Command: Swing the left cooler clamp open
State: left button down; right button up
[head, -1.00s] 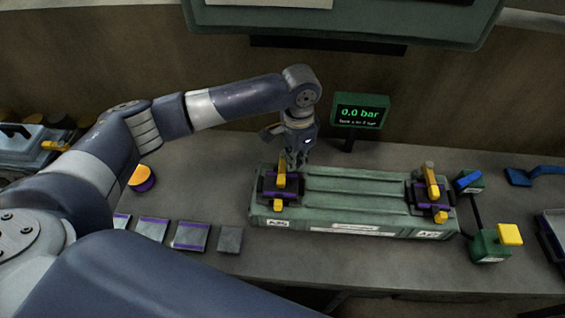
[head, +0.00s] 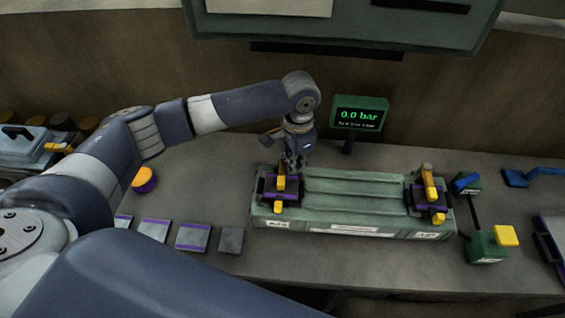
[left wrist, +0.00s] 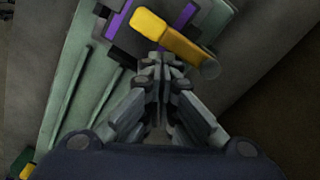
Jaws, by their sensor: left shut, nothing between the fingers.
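The green cooler (head: 350,190) lies on the bench. The left cooler clamp (head: 281,186) is at its left end, with a yellow handle on a dark and purple base. The right clamp (head: 428,194) is alike at the other end. My left gripper (head: 294,163) is shut and empty, pointing down just behind the left clamp's handle. In the left wrist view the closed fingertips (left wrist: 160,62) are close to the yellow handle (left wrist: 172,38); whether they touch it I cannot tell. My right gripper is not in view.
A display (head: 359,114) reading 0.0 bar stands behind the cooler. Several flat plates (head: 193,238) and an orange-topped purple knob (head: 145,180) lie to the left.

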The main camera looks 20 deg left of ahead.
pick_arm(q)
jog(key=shift+s+a+p, duration=0.1)
jog(key=shift+a+p, duration=0.25)
jog(key=shift+a, duration=0.05)
jog(key=shift+s+a+p, duration=0.25)
jog(key=shift+a+p, duration=0.35)
jog(key=shift+a, duration=0.3)
jog(key=shift+s+a+p, duration=0.25)
jog(key=shift+a+p, duration=0.35)
jog(key=shift+a, duration=0.3)
jog(key=shift+a, duration=0.1)
jog(key=shift+a+p, duration=0.4)
jog(key=shift+a, duration=0.2)
jog(key=shift+w+a, duration=0.1)
jog(key=shift+w, duration=0.05)
jog(key=shift+w+a+p, duration=0.2)
jog(key=shift+a+p, duration=0.2)
jog(key=shift+a, duration=0.1)
